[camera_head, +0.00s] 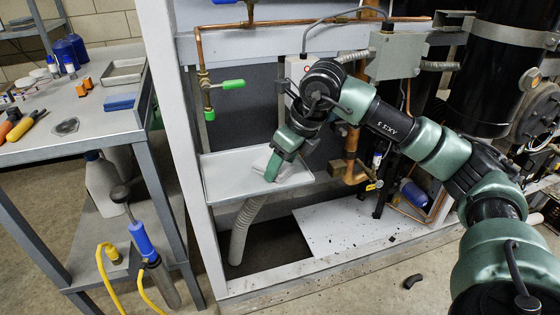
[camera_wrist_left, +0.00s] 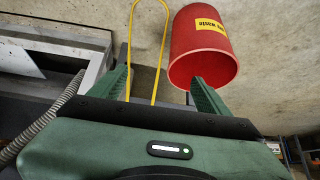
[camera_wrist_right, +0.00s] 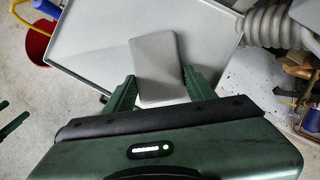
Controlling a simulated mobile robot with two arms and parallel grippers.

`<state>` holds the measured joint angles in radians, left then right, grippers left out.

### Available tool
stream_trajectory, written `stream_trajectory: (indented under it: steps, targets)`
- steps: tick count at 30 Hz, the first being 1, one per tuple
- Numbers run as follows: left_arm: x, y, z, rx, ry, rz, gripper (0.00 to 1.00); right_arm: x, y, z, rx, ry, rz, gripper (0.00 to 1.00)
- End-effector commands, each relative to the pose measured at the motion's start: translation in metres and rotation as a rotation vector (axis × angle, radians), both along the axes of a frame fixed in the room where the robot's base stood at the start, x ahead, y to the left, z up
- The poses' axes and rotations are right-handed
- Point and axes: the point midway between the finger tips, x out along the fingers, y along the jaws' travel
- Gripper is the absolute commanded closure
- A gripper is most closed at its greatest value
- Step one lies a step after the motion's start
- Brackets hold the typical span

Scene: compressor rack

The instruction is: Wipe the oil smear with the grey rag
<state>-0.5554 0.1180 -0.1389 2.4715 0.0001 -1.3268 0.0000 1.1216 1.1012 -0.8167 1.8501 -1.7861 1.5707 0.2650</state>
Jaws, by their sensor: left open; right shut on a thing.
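My right gripper (camera_head: 272,168) reaches down to the pale metal tray (camera_head: 225,178) low in the rack. It is shut on the grey rag (camera_head: 287,173), which shows as a flat grey rectangle between the fingers in the right wrist view (camera_wrist_right: 157,62). The rag is at the tray surface; whether it presses on it I cannot tell. No oil smear can be made out on the visible part of the tray (camera_wrist_right: 90,40); the part under the rag is hidden. My left gripper (camera_wrist_left: 162,88) is open and empty, seen only in its own wrist view.
A red bin (camera_wrist_left: 203,45) with a yellow label is in front of my left gripper. A workbench (camera_head: 100,115) with tools and bottles stands at the left. A ribbed hose (camera_head: 242,228) hangs below the tray. Copper pipes (camera_head: 202,75) and a grey box (camera_head: 398,55) surround the right arm.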

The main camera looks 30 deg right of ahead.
Motion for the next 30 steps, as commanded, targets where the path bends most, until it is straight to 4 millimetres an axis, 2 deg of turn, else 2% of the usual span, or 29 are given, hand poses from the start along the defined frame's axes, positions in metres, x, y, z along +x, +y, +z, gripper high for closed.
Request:
stream_trajectory:
  steps: [5,19,23,30]
  targets:
    - [0.005,-0.002,0.002,-0.005,-0.025,-0.002,0.23,-0.005,0.001,-0.002,0.0,0.004,0.002,1.0]
    - [0.037,-0.013,0.02,-0.042,-0.193,-0.014,0.23,-0.035,0.01,-0.006,-0.003,0.018,0.009,1.0]
    - [0.039,-0.013,0.022,-0.044,-0.205,-0.015,0.23,-0.038,0.012,-0.007,-0.003,0.02,0.012,1.0]
    - [0.031,-0.011,0.017,-0.035,-0.16,-0.012,0.23,-0.037,0.013,-0.005,-0.001,0.021,0.013,1.0]
